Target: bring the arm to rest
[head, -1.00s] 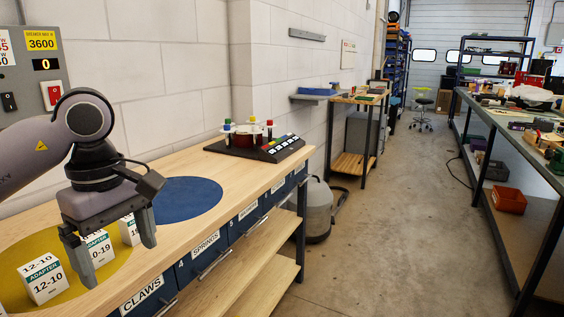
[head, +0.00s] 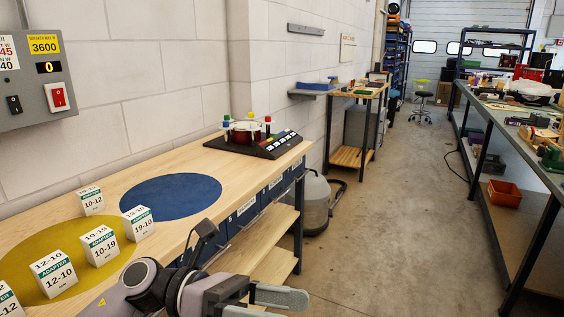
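My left gripper (head: 275,303) is low in the picture, past the front edge of the wooden bench (head: 150,168). Its fingers point right and look apart, with nothing seen between them; the bottom edge of the picture cuts off part of it. My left forearm and wrist come in from the bottom left, in front of the drawers. My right gripper is not in view.
White adapter boxes stand on and around the yellow disc (head: 75,232), including one marked 12-10 (head: 54,275). The blue disc (head: 171,196) is bare. A black panel (head: 270,147) stands at the bench's far end.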

